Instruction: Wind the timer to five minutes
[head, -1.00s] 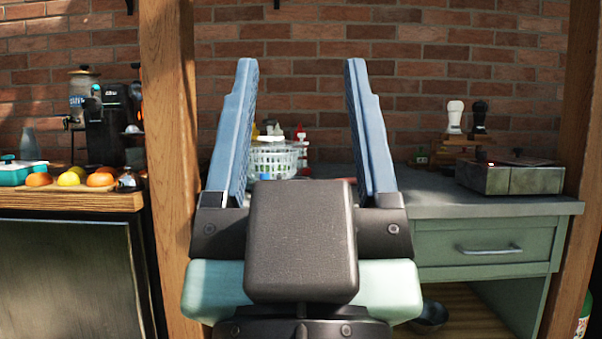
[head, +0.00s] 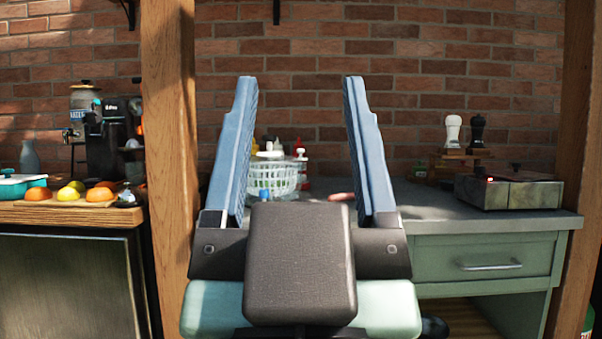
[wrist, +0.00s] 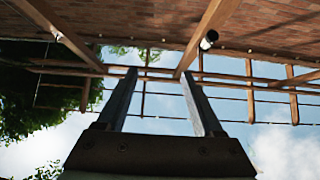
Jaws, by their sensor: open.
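My gripper (head: 300,90) stands upright in the middle of the head view, its two blue fingers spread wide apart with nothing between them. In the wrist view its fingers (wrist: 160,78) point up toward the roof beams and sky, also empty. I cannot identify the timer for certain. A small dark and silver round thing (head: 128,197) sits at the right end of the wooden board, beside the fruit; it is too small to tell what it is. The gripper and its palm hide part of the counter behind them.
A wooden post (head: 170,120) separates the left board (head: 60,214) with fruit from the grey counter (head: 430,222). A white basket (head: 272,176) with bottles behind it shows between the fingers. A metal box (head: 515,190) and two shakers stand at the right. The counter's front right is clear.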

